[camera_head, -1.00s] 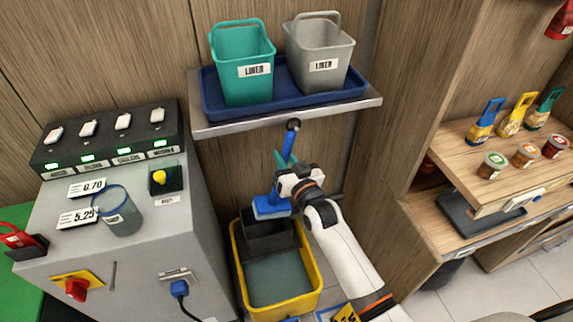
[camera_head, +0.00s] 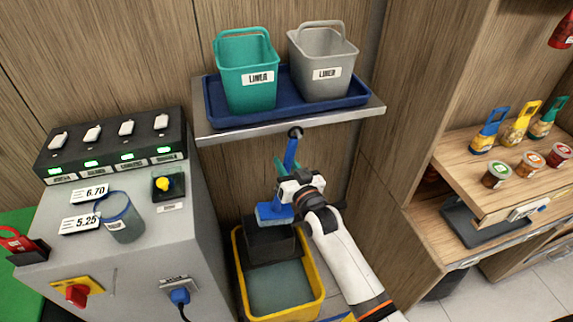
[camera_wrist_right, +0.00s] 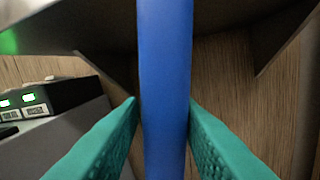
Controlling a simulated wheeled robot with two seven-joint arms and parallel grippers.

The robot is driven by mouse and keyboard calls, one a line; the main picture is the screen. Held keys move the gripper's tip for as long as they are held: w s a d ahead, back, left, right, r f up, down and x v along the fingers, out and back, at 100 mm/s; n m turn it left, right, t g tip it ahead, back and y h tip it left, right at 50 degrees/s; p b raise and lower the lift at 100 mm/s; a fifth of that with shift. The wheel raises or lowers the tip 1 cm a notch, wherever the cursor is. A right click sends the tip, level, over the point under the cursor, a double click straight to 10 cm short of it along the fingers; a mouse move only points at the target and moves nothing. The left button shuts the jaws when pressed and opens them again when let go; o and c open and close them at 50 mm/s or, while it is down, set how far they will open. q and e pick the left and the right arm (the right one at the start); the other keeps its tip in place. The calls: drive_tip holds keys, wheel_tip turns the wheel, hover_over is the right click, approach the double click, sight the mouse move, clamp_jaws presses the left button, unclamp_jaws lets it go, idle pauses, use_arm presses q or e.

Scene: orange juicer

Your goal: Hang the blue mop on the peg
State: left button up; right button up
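The blue mop (camera_head: 291,152) stands near upright below the wall shelf, its broad blue head (camera_head: 275,214) at the bottom, over the yellow bucket. Its handle's top end reaches the dark round peg (camera_head: 295,132) under the shelf; I cannot tell whether the peg bears it. My right gripper (camera_head: 284,172) is at the handle, between peg and head. In the right wrist view the teal fingers (camera_wrist_right: 163,102) lie close against both sides of the blue handle (camera_wrist_right: 165,60) and appear shut on it. My left gripper is not in view.
A shelf (camera_head: 215,133) above holds a blue tray (camera_head: 222,113) with a teal bin (camera_head: 247,80) and a grey bin (camera_head: 323,72). The yellow bucket (camera_head: 243,285) stands below. A grey machine (camera_head: 140,255) is at the left, a wooden display counter (camera_head: 450,160) at the right.

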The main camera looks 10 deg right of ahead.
drive_tip(key=o, duration=0.3)
drive_tip(key=shift+f, duration=0.15)
drive_tip(key=shift+s, duration=0.15)
